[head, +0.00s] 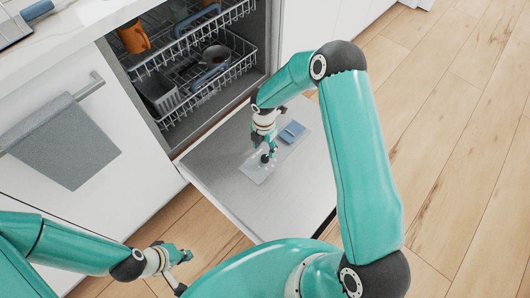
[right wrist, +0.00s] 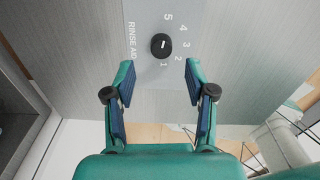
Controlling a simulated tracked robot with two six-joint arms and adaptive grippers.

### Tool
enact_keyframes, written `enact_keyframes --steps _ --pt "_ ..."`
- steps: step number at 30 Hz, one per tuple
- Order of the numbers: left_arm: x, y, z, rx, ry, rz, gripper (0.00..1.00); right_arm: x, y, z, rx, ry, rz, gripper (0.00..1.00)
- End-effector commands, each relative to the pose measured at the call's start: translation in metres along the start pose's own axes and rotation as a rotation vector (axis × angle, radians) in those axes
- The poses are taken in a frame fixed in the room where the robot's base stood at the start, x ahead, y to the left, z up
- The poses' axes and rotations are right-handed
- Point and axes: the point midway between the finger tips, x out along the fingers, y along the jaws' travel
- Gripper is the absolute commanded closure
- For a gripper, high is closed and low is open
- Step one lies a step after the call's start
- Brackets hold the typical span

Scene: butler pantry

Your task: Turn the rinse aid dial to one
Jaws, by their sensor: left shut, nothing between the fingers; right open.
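The rinse aid dial (right wrist: 161,47) is a small black round knob with a short white mark. It sits on a pale panel (right wrist: 147,70) printed RINSE AID, with numbers 1 to 5 curving around one side. The mark seems to lean towards the 5 and 4 side, away from the 1; its exact setting is hard to read. My right gripper (right wrist: 158,78) is open, its fingers apart on either side below the dial and not closed on it. In the head view my right gripper (head: 266,157) is over the panel and hides the dial. My left gripper (head: 183,256) is shut and empty, away from the door.
The dishwasher door (head: 220,165) lies open and flat, with a blue-grey lid (head: 292,132) beside the panel. Wire racks (head: 205,90) hold dishes and an orange mug (head: 134,37). A grey towel (head: 65,145) hangs at the left. Wooden floor (head: 450,110) is clear at right.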

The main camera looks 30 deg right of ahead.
Motion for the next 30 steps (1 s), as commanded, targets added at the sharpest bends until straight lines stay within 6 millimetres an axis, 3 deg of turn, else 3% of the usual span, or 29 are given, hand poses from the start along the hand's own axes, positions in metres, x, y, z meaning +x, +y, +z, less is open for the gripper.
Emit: enact_keyframes --steps 6,12,30 --pt "0.0 0.0 0.0 0.0 0.0 0.0 1.0 -0.043 0.001 0.001 0.0 -0.002 0.003 0.45" --pt "0.0 0.0 0.0 0.0 0.0 0.0 1.0 -0.063 0.001 0.001 0.0 -0.001 0.001 0.45" --pt "0.001 0.0 0.0 0.0 0.0 0.0 1.0 -0.064 -0.001 0.001 0.002 0.001 -0.003 0.45"
